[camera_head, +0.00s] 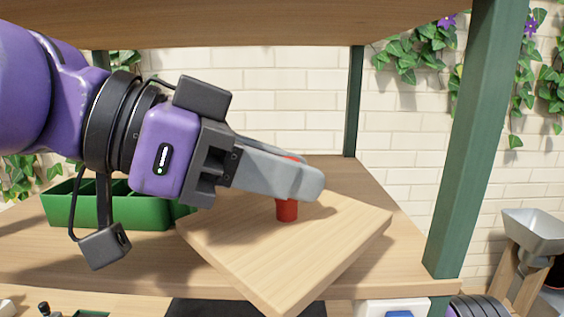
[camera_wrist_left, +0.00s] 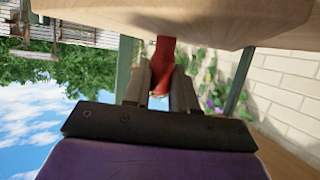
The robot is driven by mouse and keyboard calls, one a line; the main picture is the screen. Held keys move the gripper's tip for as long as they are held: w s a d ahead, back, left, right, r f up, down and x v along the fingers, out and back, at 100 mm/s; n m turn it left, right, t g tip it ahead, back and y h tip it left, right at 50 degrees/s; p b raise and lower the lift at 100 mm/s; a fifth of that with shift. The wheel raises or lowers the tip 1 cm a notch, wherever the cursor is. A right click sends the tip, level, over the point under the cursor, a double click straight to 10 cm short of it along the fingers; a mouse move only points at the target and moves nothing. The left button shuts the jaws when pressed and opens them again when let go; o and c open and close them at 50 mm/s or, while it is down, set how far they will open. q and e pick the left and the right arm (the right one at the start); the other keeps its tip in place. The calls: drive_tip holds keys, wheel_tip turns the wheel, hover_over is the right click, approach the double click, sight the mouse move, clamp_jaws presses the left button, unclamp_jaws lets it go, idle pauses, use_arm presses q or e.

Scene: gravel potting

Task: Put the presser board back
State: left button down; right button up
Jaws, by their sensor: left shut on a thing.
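The presser board (camera_head: 270,250) is a square wooden plate with a red upright knob (camera_head: 287,210) on its top. My left gripper (camera_head: 305,180) comes in from the left and is shut on the red knob. The board is turned at an angle, and its near corner sticks out past the front edge of the wooden shelf. I cannot tell whether it touches the shelf. In the left wrist view the red knob (camera_wrist_left: 162,62) is between the fingers, with the board (camera_wrist_left: 200,22) across the top of the picture. My right gripper is not in view.
A green divided tray (camera_head: 75,205) stands on the shelf (camera_head: 405,255) left of the board. Green posts (camera_head: 475,140) and an upper shelf (camera_head: 250,20) frame the space. A metal hopper (camera_head: 535,230) stands at far right. Shelf room right of the board is clear.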

use_arm(q)
drive_tip(key=w+p, duration=0.1)
drive_tip(key=w, duration=0.6)
drive_tip(key=shift+d, duration=0.15)
drive_tip(key=shift+w, duration=0.3)
drive_tip(key=shift+w+f+p, duration=0.15)
drive_tip(key=shift+w+p, duration=0.2)
drive_tip(key=shift+p, duration=0.05)
wheel_tip(320, 180, down, 3)
drive_tip(key=shift+s+f, duration=0.1)
drive_tip(key=shift+f, duration=0.05)
drive_tip(key=c, duration=0.9)
unclamp_jaws()
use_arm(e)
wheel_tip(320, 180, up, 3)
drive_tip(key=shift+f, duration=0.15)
use_arm(q)
drive_tip(key=shift+o, duration=0.2)
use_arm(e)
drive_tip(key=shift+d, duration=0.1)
use_arm(q)
drive_tip(key=b+v, duration=0.1)
drive_tip(key=v, duration=1)
drive_tip(key=shift+s+a+r, duration=0.1)
drive_tip(key=shift+a+r, duration=0.15)
drive_tip(key=shift+a, duration=0.25)
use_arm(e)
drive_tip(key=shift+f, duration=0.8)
